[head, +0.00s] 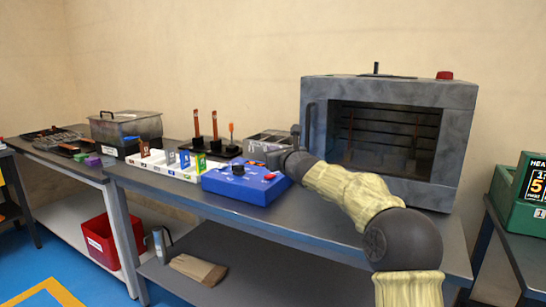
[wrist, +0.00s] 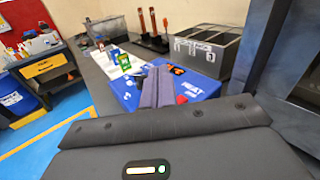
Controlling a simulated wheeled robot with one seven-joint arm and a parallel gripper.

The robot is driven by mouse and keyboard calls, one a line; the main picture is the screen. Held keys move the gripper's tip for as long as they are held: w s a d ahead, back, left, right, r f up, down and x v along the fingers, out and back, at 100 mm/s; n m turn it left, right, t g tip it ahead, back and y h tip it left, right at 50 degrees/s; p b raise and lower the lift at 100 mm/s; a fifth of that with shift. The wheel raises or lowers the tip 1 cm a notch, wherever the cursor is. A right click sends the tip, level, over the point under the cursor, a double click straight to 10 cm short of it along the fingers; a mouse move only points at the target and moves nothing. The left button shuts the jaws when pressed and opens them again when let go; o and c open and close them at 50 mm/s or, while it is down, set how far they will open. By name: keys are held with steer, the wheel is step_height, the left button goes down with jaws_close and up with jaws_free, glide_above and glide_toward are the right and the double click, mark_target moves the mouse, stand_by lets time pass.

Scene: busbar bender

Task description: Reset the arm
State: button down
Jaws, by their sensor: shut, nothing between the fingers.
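My arm, in a cream cover with a dark elbow joint, reaches left over the grey bench in the head view. My gripper (head: 284,157) is above the right back part of a blue control box (head: 245,184), in front of the oven. In the wrist view my gripper (wrist: 158,70) shows as two dark fingers pressed together, with nothing between them. The fingers point over the blue box (wrist: 205,86), which bears "HEAT" lettering and a red knob, and hide part of it. I cannot tell the exact gap between fingertips and box.
A grey oven (head: 463,120) with an open front stands right of my gripper. A white rack (head: 180,171) with coloured tags, upright tools (head: 214,126) and a grey bin (head: 268,137) stand nearby. A green case (head: 512,205) is at far right. A red bin (head: 100,238) sits below.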

steer(key=s+f+n+g+h, duration=0.2)
steer(key=s+f+n+g, duration=0.5)
steer(key=s+f+n, duration=1)
steer(key=s+d+f+n+g+h, duration=0.2)
steer(key=s+d+f+n, duration=0.25)
steer(key=s, duration=0.45)
steer(key=s+d+f+n+g+h, duration=0.15)
steer(key=s+d+f+n, duration=0.3)
steer(key=s, duration=0.55)
steer(key=s+d+f+n+g+h, duration=0.1)
steer(key=s+d+f+n+g, duration=0.35)
steer(key=s, duration=0.45)
step_height(320, 180, up, 32)
steer(key=s+t+p, duration=0.1)
steer(key=p, duration=3.2)
steer(key=shift+d, duration=0.15)
steer(key=c, duration=2.1)
jaws_free()
steer(key=shift+f, duration=0.1)
